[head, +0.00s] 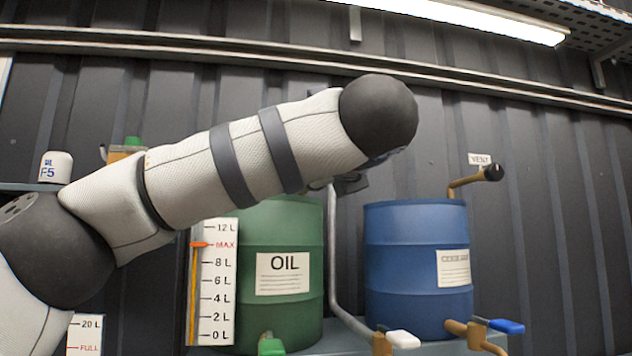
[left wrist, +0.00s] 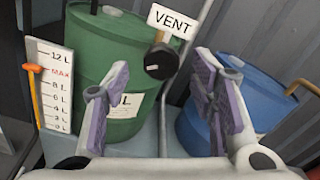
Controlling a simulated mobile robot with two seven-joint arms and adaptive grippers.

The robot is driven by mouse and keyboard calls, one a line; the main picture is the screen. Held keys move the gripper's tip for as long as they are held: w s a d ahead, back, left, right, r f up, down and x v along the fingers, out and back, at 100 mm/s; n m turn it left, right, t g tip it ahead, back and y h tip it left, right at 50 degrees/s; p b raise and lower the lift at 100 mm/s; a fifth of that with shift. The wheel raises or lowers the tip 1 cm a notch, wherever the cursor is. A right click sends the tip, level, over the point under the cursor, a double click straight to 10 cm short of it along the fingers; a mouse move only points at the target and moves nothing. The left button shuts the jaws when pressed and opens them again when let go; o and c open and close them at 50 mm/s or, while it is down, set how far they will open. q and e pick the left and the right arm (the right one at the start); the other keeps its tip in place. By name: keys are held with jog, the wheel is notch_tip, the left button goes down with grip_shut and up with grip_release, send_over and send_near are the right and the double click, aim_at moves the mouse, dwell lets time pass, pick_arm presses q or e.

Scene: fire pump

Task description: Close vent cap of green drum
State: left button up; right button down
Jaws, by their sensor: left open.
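The green drum (head: 300,225) labelled OIL stands left of centre in the head view, its top hidden behind my left arm. In the left wrist view the green drum (left wrist: 112,45) is at the left. A round black vent cap (left wrist: 158,62) with a small pale mark sits on a brown pipe beside it, under a VENT sign (left wrist: 171,20). My left gripper (left wrist: 163,72) is open, its purple-padded fingers either side of the cap in the picture. I cannot tell how near the cap is, or whether it is closed. No contact shows. My right gripper is not in view.
A blue drum (head: 417,240) stands to the right, with its own brown vent pipe and black cap (head: 493,173). A level gauge (head: 216,282) stands left of the green drum. A grey pipe (head: 335,270) runs between the drums. Valve handles (head: 403,339) are in front.

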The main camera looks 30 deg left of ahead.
pick_arm(q)
jog(key=shift+x, duration=1.85)
jog(key=c, duration=1.2)
jog(key=shift+r, duration=0.1)
jog(key=m, duration=0.5)
jog(key=shift+m, duration=0.4)
jog(key=m, duration=1.2)
jog(key=shift+m, duration=0.4)
jog(key=m, duration=0.5)
jog(key=shift+m, duration=0.3)
